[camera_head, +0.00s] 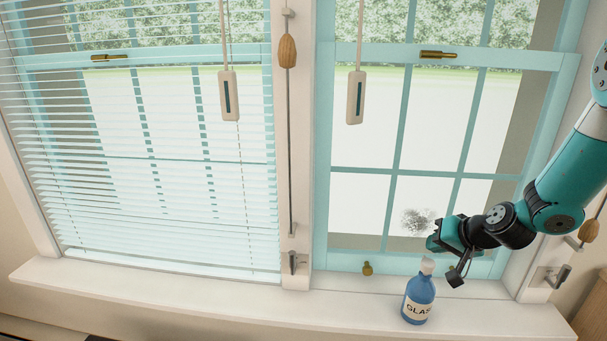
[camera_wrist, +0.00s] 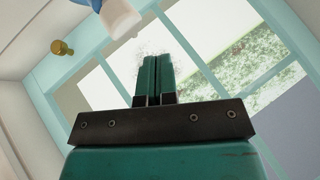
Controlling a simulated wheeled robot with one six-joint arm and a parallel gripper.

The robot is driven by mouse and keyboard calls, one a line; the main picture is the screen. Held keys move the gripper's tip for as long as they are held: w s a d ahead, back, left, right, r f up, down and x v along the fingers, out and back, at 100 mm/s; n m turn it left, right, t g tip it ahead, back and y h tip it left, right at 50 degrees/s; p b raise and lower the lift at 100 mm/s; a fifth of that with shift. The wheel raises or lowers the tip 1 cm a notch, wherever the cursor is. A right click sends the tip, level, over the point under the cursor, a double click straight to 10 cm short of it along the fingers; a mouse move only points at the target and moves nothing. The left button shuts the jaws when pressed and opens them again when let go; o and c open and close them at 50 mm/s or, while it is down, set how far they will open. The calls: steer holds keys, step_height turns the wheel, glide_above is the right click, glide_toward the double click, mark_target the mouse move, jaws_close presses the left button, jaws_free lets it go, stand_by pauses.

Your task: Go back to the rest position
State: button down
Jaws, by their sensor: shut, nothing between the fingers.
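My gripper (camera_head: 456,278) is at the right in the head view, in front of the right window and just to the right of the blue bottle's cap. In the wrist view its two teal fingers (camera_wrist: 154,80) are together with nothing between them. A blue bottle (camera_head: 418,300) with a white cap and a label reading "GLAS" stands upright on the white windowsill (camera_head: 200,298). Its white cap (camera_wrist: 120,18) shows at the top of the wrist view. A dark smudge (camera_head: 418,221) is on a lower pane of the right window.
Blinds (camera_head: 150,150) cover the left window. Two cord pulls (camera_head: 228,95) hang before the windows, with a wooden knob (camera_head: 287,50) on the middle post. A small brass knob (camera_head: 367,268) is at the right window's bottom. The sill left of the bottle is clear.

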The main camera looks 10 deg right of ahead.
steer(key=s+a+r+n+g+y+p, duration=0.1)
steer(key=s+a+r+n+g, duration=0.2)
steer(key=a+r, duration=0.4)
steer(key=s+a+r+n+g+y, duration=0.1)
steer(key=s+a+r+n, duration=0.3)
steer(key=a, duration=0.6)
steer(key=s+a+r+n+g+p, duration=0.1)
steer(key=s+a+r+n+g, duration=0.1)
steer(key=s, duration=0.8)
steer(key=s+a+r+n+g+h, duration=0.1)
steer(key=s+a+r, duration=0.4)
steer(key=s, duration=0.6)
steer(key=shift+a+r+n+g+p, duration=0.15)
steer(key=shift+r+n+g+p, duration=0.2)
steer(key=shift+r+n+g, duration=0.55)
